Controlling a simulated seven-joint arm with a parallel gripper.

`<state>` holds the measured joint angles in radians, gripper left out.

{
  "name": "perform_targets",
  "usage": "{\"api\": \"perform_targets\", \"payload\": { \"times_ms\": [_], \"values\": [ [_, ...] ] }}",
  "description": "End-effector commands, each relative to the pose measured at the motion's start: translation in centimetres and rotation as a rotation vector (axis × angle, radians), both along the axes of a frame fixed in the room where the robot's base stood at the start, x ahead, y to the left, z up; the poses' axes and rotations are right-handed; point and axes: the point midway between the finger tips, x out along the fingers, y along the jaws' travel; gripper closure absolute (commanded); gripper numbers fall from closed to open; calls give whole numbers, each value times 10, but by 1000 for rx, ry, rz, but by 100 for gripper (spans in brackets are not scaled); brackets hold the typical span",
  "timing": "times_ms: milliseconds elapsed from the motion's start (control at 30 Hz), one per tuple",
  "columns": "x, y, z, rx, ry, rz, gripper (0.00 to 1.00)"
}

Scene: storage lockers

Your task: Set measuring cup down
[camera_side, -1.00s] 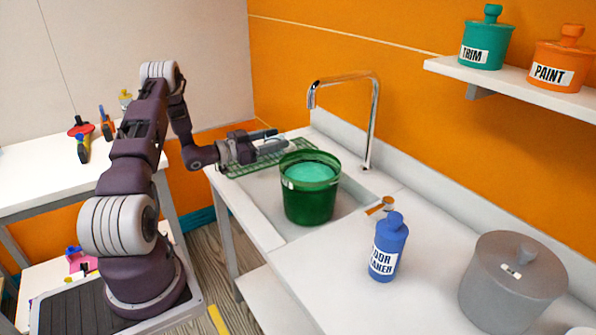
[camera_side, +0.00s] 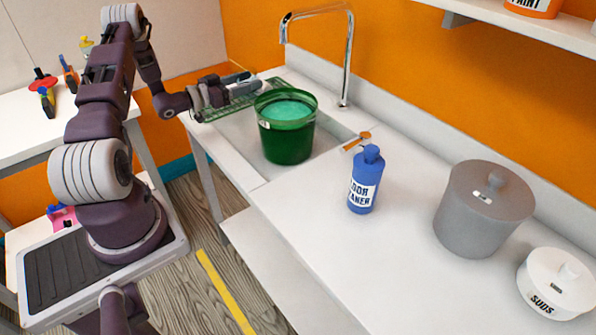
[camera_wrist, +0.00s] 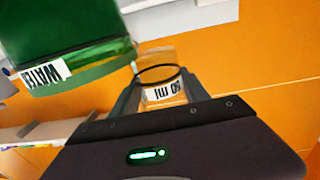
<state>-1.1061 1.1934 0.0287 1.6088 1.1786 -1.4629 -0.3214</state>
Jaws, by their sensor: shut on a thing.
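The measuring cup (camera_wrist: 160,92) is a small clear cup with a dark rim line and a white "50 ml" label. It shows in the wrist view between the two fingers of my gripper (camera_wrist: 161,80), which is shut on it. In the side view my gripper (camera_side: 243,80) is over the green rack (camera_side: 222,100) at the far left end of the sink counter, behind and left of the green bucket. The cup is hard to make out there, and I cannot tell whether it touches the rack.
The green bucket (camera_side: 287,142), labelled "WATER" in the wrist view (camera_wrist: 75,62), stands in the sink beside my gripper. A tall faucet (camera_side: 348,60) rises behind it. A blue cleaner bottle (camera_side: 364,182), grey pot (camera_side: 481,215) and white suds jar (camera_side: 556,283) stand on the counter.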

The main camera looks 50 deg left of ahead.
Motion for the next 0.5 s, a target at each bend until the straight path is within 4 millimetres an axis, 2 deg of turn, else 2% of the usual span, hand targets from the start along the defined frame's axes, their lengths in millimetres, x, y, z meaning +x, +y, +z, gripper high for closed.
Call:
{"api": "perform_targets", "payload": {
  "times_ms": [133,267,367,467,500],
  "values": [
    [3,-19,28,2,-2,-28,89],
    [12,-62,32,-1,-2,-130,89],
    [16,-102,38,-1,-2,-225,89],
    [16,-150,46,0,-1,-345,89],
    [14,-172,50,-1,-2,-399,89]
  ]
}}
